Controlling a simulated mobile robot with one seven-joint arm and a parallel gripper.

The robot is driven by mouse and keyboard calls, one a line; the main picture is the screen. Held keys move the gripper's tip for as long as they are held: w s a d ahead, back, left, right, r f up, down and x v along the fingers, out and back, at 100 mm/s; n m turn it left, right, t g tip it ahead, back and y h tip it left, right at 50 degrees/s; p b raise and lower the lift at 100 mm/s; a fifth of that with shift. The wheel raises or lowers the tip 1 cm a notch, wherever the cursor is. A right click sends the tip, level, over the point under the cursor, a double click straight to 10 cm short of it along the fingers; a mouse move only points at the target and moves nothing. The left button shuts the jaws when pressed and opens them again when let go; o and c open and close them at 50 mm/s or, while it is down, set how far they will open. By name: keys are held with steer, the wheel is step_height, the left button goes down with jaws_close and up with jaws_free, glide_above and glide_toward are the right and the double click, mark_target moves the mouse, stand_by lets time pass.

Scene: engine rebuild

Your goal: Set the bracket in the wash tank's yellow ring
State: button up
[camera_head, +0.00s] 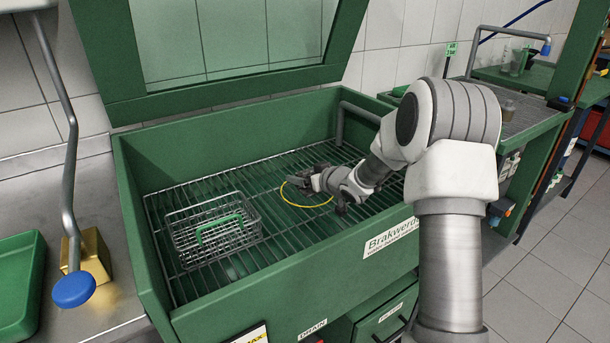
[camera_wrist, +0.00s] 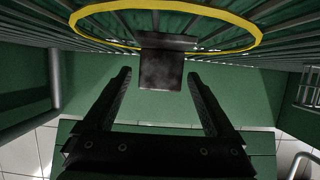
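The bracket (camera_wrist: 160,69) is a small dark grey angled metal piece, seen just ahead of my fingertips in the wrist view. The yellow ring (camera_wrist: 243,22) lies on the tank's grate, and the bracket overlaps its near edge in that view. My gripper (camera_wrist: 160,77) is open, with a finger on each side of the bracket and visible gaps. It reaches into the tank low over the ring (camera_head: 318,180).
A wire basket (camera_head: 213,230) with a green handle stands on the grate to the left. The tank has high green walls and a raised lid (camera_head: 225,85). A grey pipe (camera_head: 340,122) rises at the back corner. Bare grate lies between basket and ring.

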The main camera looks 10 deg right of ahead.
steer(key=shift+s+d+r, duration=0.1)
steer(key=shift+s+r, duration=0.1)
steer(key=shift+r, duration=0.15)
steer(key=p+v, duration=0.3)
steer(key=v, duration=0.8)
steer(key=shift+s+d+p, duration=0.15)
steer(key=shift+s+p, duration=0.05)
steer(key=shift+p, duration=0.2)
steer(key=shift+r, duration=0.1)
